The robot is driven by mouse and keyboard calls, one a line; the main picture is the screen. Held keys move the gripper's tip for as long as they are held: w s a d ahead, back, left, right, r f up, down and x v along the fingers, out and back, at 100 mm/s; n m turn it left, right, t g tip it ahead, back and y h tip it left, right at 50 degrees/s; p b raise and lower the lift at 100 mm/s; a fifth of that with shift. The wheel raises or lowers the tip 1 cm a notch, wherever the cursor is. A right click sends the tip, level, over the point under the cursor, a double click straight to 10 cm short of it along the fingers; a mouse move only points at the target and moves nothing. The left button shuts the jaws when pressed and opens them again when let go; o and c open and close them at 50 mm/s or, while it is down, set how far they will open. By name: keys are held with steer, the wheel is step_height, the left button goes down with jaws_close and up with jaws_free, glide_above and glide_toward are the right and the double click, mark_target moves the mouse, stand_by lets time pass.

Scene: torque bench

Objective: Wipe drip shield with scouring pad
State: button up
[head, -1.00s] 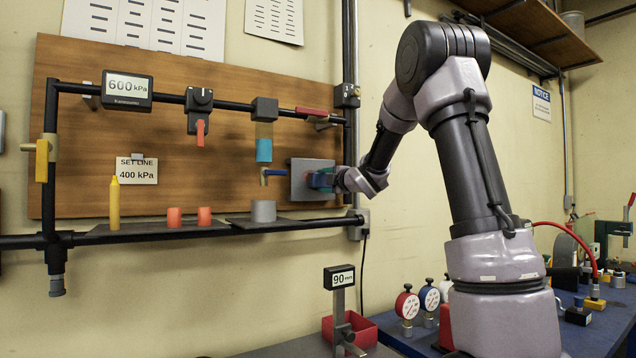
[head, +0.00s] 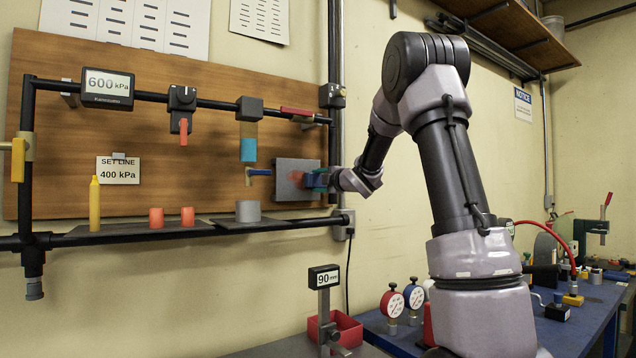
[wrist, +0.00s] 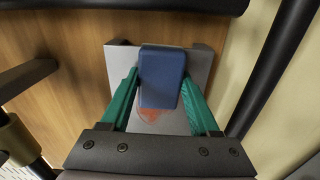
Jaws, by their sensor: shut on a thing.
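The drip shield (head: 299,198) is a grey square plate on the wooden board, at the right end of the pipework in the head view. In the wrist view the drip shield (wrist: 118,68) lies behind the pad, with a reddish smear on its face. The scouring pad (wrist: 162,80) is a blue block held between the two green fingers of my gripper (wrist: 162,88). In the head view my gripper (head: 318,180) is at the plate's right side, and a reddish patch shows beside it. I cannot tell whether the pad touches the plate.
A black pipe shelf (head: 120,234) below holds a grey cylinder (head: 248,211), red cups and a yellow marker (head: 94,204). A vertical conduit (head: 335,110) runs close on the right.

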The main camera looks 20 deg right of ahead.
mark_target(310, 180)
steer(key=shift+s+a, duration=0.15)
steer(key=shift+a, duration=0.55)
steer(key=shift+s+a, duration=0.15)
steer(key=shift+a, duration=0.65)
steer(key=shift+c, duration=1.3)
steer(key=shift+s+a, duration=0.45)
steer(key=shift+a, duration=0.75)
steer(key=shift+s+a, duration=0.4)
steer(key=shift+a, duration=0.75)
steer(key=shift+s+a, duration=0.45)
steer(key=shift+a, duration=0.75)
steer(key=shift+w+d+r, duration=0.1)
steer(key=shift+r, duration=0.2)
steer(key=shift+w+d+f, duration=0.1)
steer(key=shift+w+d, duration=0.45)
steer(key=shift+d, duration=1.15)
steer(key=shift+w+d+r, duration=0.1)
steer(key=shift+w+d, duration=0.4)
steer(key=shift+d, duration=1.15)
steer(key=shift+w+d+f, duration=0.1)
steer(key=shift+w+d, duration=0.45)
steer(key=shift+d, duration=1.15)
steer(key=shift+s+a, duration=0.5)
steer(key=shift+a, duration=1.25)
steer(key=shift+s+a, duration=0.55)
steer(key=shift+a, duration=1.15)
steer(key=shift+s+a, duration=0.5)
steer(key=shift+a, duration=1.25)
steer(key=shift+s, duration=0.15)
steer(key=shift+v, duration=2.8)
